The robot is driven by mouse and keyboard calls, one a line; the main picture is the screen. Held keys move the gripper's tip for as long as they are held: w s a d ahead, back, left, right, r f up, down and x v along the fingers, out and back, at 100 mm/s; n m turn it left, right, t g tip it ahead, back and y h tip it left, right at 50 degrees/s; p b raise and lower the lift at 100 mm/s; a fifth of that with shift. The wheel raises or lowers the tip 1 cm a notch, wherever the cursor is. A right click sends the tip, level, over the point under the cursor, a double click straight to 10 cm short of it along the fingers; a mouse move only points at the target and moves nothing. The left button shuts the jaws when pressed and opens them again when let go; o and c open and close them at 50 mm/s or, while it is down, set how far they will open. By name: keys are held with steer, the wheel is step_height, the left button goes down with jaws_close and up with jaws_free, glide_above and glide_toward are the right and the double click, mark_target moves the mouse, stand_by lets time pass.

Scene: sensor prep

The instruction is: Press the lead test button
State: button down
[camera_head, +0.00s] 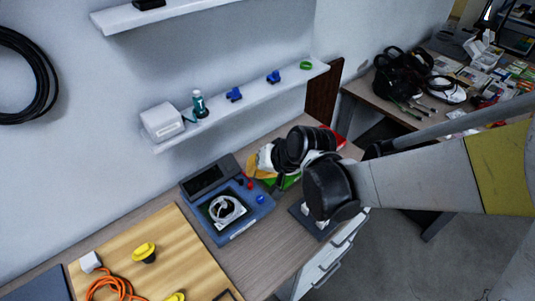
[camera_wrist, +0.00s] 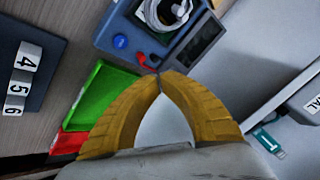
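The blue-grey tester (camera_head: 242,226) sits on the bench, with a dark screen (camera_head: 205,179) at its back and a white coiled lead in its recess. A blue button (camera_head: 261,199) is on its right side. In the wrist view the tester's blue button (camera_wrist: 121,41) is at upper left of my fingertips, and a red part (camera_wrist: 147,60) is just beyond them. No label tells which is the lead test button. My gripper (camera_wrist: 160,74) has yellow fingers whose tips meet, with nothing seen between them. In the head view my gripper (camera_head: 249,172) is beside the tester's back right corner, partly hidden by my wrist.
Green (camera_wrist: 99,93) and red (camera_wrist: 68,143) trays lie beside the tester. A dark plate (camera_wrist: 35,62) holds numbered white blocks. A wooden board (camera_head: 185,255) with yellow parts and orange cable lies left of the tester. A wall shelf (camera_head: 245,103) with a bottle and white box overhangs the bench.

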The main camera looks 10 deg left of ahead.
steer(key=shift+f, duration=0.1)
steer(key=b, duration=0.7)
glide_toward(252, 195)
steer(key=x, duration=0.5)
steer(key=shift+w+a, duration=0.35)
stand_by(0.5)
steer(key=shift+f+b, duration=0.3)
steer(key=shift+b, duration=0.25)
steer(key=shift+f+b, duration=0.45)
stand_by(0.5)
steer(key=shift+r, duration=0.1)
steer(key=shift+r+p, duration=0.7)
steer(key=shift+r, duration=0.1)
steer(key=shift+r+p, duration=1.95)
steer(key=shift+r, duration=0.55)
